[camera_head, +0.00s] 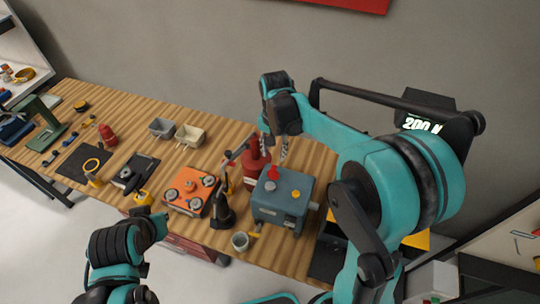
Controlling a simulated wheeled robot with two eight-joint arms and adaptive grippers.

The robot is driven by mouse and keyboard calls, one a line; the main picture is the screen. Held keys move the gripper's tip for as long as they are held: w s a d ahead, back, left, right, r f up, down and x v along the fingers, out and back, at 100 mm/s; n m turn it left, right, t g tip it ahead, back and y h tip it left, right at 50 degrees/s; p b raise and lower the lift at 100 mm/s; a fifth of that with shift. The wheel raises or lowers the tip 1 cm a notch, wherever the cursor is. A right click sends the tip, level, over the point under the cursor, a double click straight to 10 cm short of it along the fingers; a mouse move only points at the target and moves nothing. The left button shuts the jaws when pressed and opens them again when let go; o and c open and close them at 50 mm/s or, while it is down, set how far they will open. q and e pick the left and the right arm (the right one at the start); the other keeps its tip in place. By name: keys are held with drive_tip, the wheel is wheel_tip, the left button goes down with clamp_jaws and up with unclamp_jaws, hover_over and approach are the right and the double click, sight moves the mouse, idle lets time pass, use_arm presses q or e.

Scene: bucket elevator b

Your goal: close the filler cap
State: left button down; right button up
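A blue-grey box-shaped housing (283,205) stands near the right end of the wooden bench. It has a red part (272,173) and a smaller yellow part (296,194) on top. Which of these is the filler cap, and whether it is open, I cannot tell. My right gripper (274,152) points down above and behind the housing, in front of a red can (254,172). Its two fingers are apart, with nothing clearly held between them. My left arm is low at the lower left, in front of the bench; its fingers do not show clearly.
An orange plate with round parts (190,190), a dark cone-like tool (222,212) and a grey cup (240,241) lie left of the housing. Two bins (190,135) stand farther back.

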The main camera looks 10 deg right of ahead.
sight(274, 166)
wheel_tip(274, 166, down, 6)
drive_tip(key=shift+w+f, duration=0.1)
drive_tip(key=shift+f, duration=0.3)
clamp_jaws()
